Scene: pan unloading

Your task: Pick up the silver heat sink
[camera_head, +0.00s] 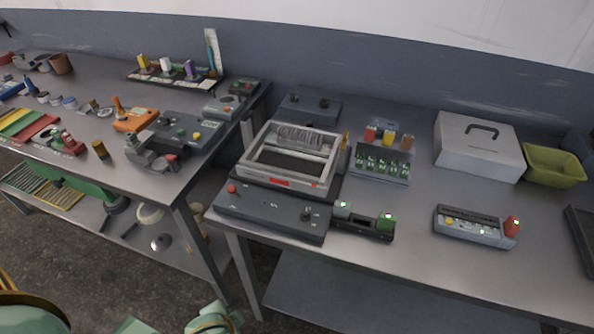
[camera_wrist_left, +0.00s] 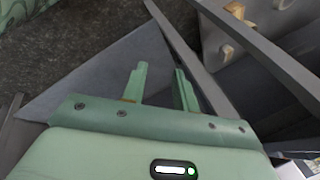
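A ribbed silver piece (camera_head: 300,135), which looks like the heat sink, lies at the back of a pale open-topped frame (camera_head: 243,170) on the right-hand table in the head view. The frame sits on a dark base with a red button. In the left wrist view my left gripper (camera_wrist_left: 160,85) has its two green fingers apart with nothing between them. It is over the floor and table legs, away from the heat sink. Green parts of my own body show at the bottom of the head view. My right gripper cannot be made out.
A grey box with a handle (camera_head: 478,150), a green bin (camera_head: 553,166) and a control box (camera_head: 470,228) stand on the right table (camera_head: 400,270). A small rack (camera_head: 380,175) is beside the frame. The left table (camera_head: 75,125) is crowded. A gap separates the tables.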

